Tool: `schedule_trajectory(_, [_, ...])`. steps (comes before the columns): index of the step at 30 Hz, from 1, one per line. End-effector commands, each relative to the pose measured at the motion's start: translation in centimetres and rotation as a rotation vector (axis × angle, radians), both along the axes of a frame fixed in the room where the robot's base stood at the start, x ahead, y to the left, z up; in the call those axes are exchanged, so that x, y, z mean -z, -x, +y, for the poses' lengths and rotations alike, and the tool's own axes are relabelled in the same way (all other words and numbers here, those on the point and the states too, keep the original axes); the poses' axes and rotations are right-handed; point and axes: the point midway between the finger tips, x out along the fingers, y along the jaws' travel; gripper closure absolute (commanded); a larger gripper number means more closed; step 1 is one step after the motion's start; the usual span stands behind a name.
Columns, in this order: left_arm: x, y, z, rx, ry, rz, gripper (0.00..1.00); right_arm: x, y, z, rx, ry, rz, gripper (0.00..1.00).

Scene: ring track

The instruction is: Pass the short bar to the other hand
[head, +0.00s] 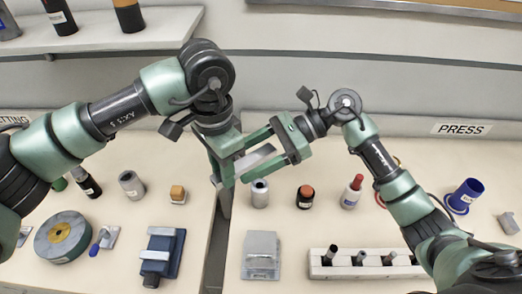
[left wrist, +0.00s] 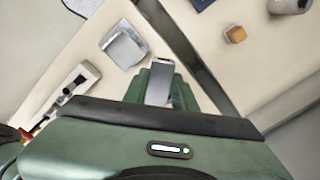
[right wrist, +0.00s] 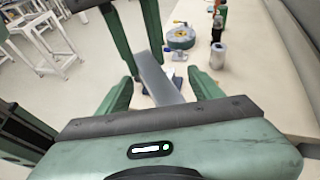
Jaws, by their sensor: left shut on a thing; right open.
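The short bar (head: 255,160) is a grey, flat-sided piece held above the bench. My left gripper (head: 230,162) is shut on it; in the left wrist view the bar (left wrist: 160,80) sits between the green fingers. My right gripper (head: 248,156) comes in from the right and is open, its fingers around the bar's free end. In the right wrist view the bar (right wrist: 158,78) runs between the spread right fingers, with a gap on each side. The left fingers show beyond it. The gripped part of the bar is partly hidden.
A dark gap (head: 218,240) splits the bench. A shelf (head: 120,32) is at upper left.

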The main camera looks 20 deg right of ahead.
Motion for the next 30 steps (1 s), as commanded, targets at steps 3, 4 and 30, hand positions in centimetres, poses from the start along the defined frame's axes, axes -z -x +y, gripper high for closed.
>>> schedule_trajectory(3, [-0.03,0.0,-0.01,0.0,0.001,0.0,1.0,0.09,0.01,0.28,0.0,-0.001,0.0,0.34])
schedule_trajectory(4, [-0.03,0.0,-0.01,0.0,0.001,0.0,1.0,0.1,0.01,0.28,0.0,-0.001,0.0,0.34])
schedule_trajectory(30, [0.0,0.15,-0.02,0.001,-0.001,0.004,0.47,0.05,-0.24,0.12,0.009,-0.001,-0.002,1.0])
